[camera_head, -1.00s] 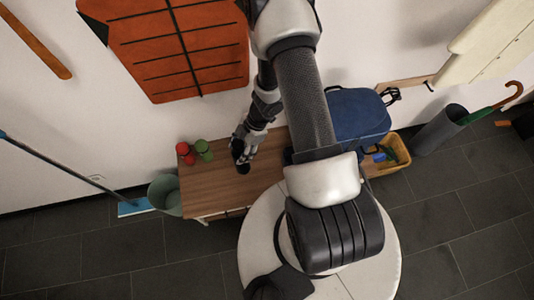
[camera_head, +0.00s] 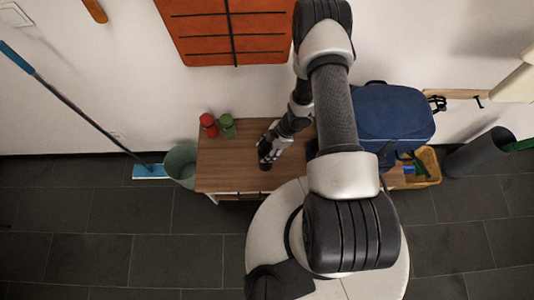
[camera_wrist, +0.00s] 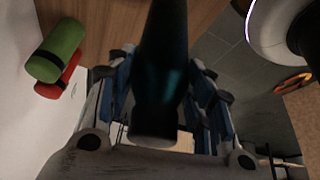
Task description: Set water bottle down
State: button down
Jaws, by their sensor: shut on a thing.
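The water bottle (camera_wrist: 160,75) is dark, almost black with a teal sheen, and fills the middle of the wrist view. In the head view its dark end (camera_head: 265,165) shows small below my gripper. My gripper (camera_head: 267,150) is shut on the bottle, with fingers on both sides of it in the wrist view (camera_wrist: 160,100). The bottle is over the left part of the wooden table (camera_head: 230,175). I cannot tell whether its base touches the top.
A red container (camera_head: 208,124) and a green container (camera_head: 227,126) stand at the table's back left. A blue bag (camera_head: 390,120) is at the right, beside a yellow bin (camera_head: 431,165). A green-grey bucket (camera_head: 181,163) stands left. The table's front left is clear.

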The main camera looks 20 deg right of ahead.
jog(key=shift+f+b, duration=0.45)
jog(key=shift+f, duration=1.2)
jog(key=shift+f, duration=0.2)
jog(key=c, duration=0.8)
grip_release()
jog(key=shift+o, duration=0.2)
jog(key=shift+r, duration=0.1)
jog(key=p+v, duration=0.4)
jog(key=v, duration=0.8)
